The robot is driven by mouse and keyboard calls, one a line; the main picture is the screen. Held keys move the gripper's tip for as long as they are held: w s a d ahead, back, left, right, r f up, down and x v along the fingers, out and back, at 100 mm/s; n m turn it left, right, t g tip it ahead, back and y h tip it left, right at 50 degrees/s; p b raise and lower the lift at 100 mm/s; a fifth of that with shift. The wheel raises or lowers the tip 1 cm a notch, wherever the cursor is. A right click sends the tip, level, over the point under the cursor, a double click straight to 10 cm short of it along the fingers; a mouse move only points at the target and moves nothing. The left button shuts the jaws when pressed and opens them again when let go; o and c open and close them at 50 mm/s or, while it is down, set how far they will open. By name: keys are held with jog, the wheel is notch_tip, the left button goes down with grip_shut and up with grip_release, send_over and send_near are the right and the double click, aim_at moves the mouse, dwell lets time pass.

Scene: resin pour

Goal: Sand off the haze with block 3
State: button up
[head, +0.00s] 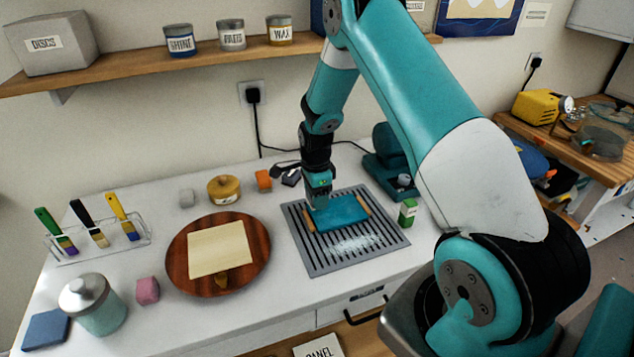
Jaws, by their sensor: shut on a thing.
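A teal panel (338,213) lies on a grey grooved mat (312,258), with wooden strips at its two ends. A pale, speckled white patch (353,243) shows along the front of the panel and on the mat. My gripper (319,201) points down at the back left part of the panel. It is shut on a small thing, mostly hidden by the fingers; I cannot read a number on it. I cannot tell whether it touches the panel. Small blocks stand around: grey (187,198), orange (263,181), dark (291,177), pink (148,290) and green-and-white (407,211).
A round wooden board (176,250) with a cream sheet lies left of the mat. A brush rack (98,240), a lidded jar (95,304) and a blue slab (47,329) are farther left. A yellow lidded pot (224,189) and a teal machine (386,170) stand behind.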

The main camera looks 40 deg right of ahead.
jog(key=shift+r+p, duration=0.9)
jog(key=shift+r, duration=0.8)
